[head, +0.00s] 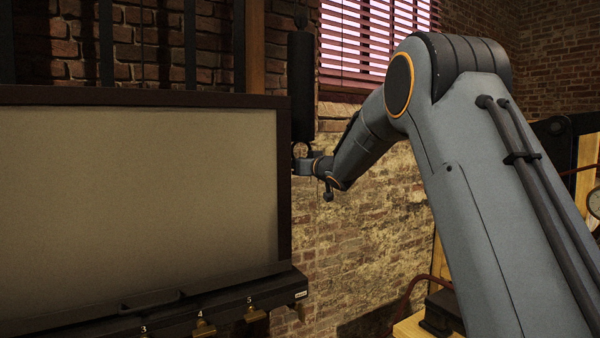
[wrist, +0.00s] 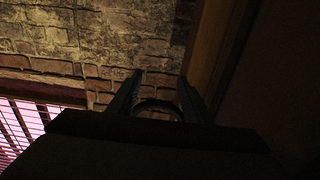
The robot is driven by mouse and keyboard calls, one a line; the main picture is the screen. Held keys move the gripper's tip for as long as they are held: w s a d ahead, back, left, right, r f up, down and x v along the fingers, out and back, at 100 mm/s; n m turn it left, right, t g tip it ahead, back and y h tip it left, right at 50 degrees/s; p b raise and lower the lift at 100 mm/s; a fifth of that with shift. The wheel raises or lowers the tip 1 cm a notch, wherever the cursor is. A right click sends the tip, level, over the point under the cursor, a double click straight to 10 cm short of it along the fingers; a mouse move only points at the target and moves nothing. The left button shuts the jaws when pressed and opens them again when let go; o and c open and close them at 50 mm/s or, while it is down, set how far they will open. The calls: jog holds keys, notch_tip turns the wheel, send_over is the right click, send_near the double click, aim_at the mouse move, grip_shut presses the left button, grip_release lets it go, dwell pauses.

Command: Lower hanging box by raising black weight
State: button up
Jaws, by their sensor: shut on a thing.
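The black weight (head: 301,88) is a tall dark cylinder hanging upright just right of the large framed box (head: 140,190) in the head view. A ring (head: 300,150) shows at the weight's lower end. My gripper (head: 303,164) is at that ring, shut on it; the fingers are small and dark there. In the wrist view, my gripper's two dark fingers (wrist: 160,85) stand on either side of the curved ring (wrist: 158,104). The box has a dark frame and a pale front panel.
Brass fittings numbered 3, 4 and 5 (head: 203,328) line the dark ledge below the panel. A brick wall (head: 370,230) and a window with blinds (head: 375,40) stand behind. A wooden frame (head: 585,165) with a gauge is at the far right.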

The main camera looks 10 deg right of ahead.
jog(key=shift+r+p, duration=0.7)
jog(key=shift+r, duration=1.25)
jog(key=o, duration=1.5)
jog(key=shift+o, duration=0.2)
jog(key=b+v, duration=0.3)
jog(key=v, duration=0.4)
jog(key=shift+s+f+b, duration=0.3)
jog(key=shift+s+f, duration=0.05)
jog(key=shift+d, duration=0.15)
